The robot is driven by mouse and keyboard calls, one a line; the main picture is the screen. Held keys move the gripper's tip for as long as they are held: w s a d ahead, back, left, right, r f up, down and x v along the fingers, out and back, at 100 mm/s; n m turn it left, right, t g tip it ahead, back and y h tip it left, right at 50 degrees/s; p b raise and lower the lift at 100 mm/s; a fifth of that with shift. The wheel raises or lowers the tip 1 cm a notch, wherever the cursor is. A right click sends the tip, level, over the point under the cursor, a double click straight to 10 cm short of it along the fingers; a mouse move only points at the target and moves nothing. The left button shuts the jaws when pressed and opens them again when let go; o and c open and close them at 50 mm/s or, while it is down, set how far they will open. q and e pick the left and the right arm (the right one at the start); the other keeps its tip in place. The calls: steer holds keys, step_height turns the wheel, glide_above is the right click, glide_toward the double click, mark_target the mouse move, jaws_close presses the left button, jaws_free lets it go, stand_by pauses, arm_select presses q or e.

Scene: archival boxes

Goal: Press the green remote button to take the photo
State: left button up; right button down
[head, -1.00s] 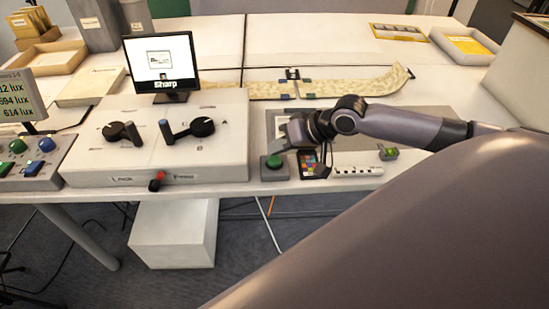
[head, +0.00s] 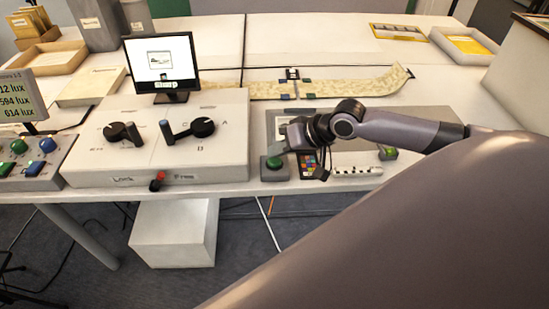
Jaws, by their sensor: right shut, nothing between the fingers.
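The green remote button (head: 274,163) sits on a small grey box (head: 275,174) at the table's front edge, right of the white control box. My right gripper (head: 279,148) is shut and empty, with its fingertips pointing down just above the green button. I cannot tell whether the tips touch it. My right arm comes in from the right. The small monitor (head: 160,56) behind the control box shows a picture and the word "Sharp". My left gripper is not in view.
The white control box (head: 110,165) with two black levers stands left of the button. A colour chart (head: 308,165) and a white ruler-like strip (head: 356,171) lie to the right. Another green button (head: 18,146) and a blue one sit on a panel at far left. A long parchment strip (head: 340,88) lies behind.

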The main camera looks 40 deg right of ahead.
mark_target(279, 160)
steer(key=shift+f, duration=0.6)
stand_by(0.6)
steer(key=shift+r+p, duration=1)
steer(key=shift+p, duration=0.25)
step_height(279, 160, up, 5)
steer(key=p, duration=0.6)
steer(key=shift+r, duration=0.1)
